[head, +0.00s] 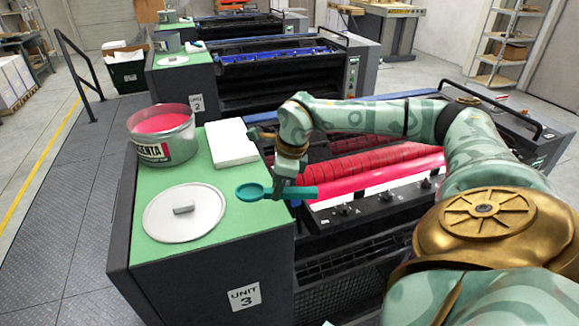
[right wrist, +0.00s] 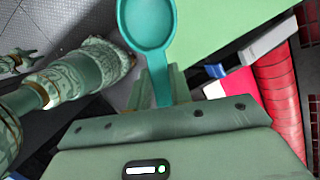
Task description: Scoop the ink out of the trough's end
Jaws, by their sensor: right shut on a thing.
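My right gripper (head: 290,186) is shut on the handle of a teal scoop (head: 253,192). The scoop's round bowl points left, over the front right of the green top of unit 3; it looks clean and empty. In the right wrist view the scoop (right wrist: 148,22) stretches ahead of the jaws. The ink trough (head: 380,187) shows bright magenta ink beside red rollers, right of the gripper. Its near left end is partly hidden by my gripper and handle. A magenta ink tin (head: 163,151) stands open on the green top. Part of my left arm shows in the right wrist view.
A grey round lid (head: 186,222) with a handle lies at the front of the green top (head: 240,232). A white pad (head: 231,143) lies beside the tin. The press's front rail with several knobs (head: 390,195) borders the trough. Unit 2 (head: 185,90) stands behind.

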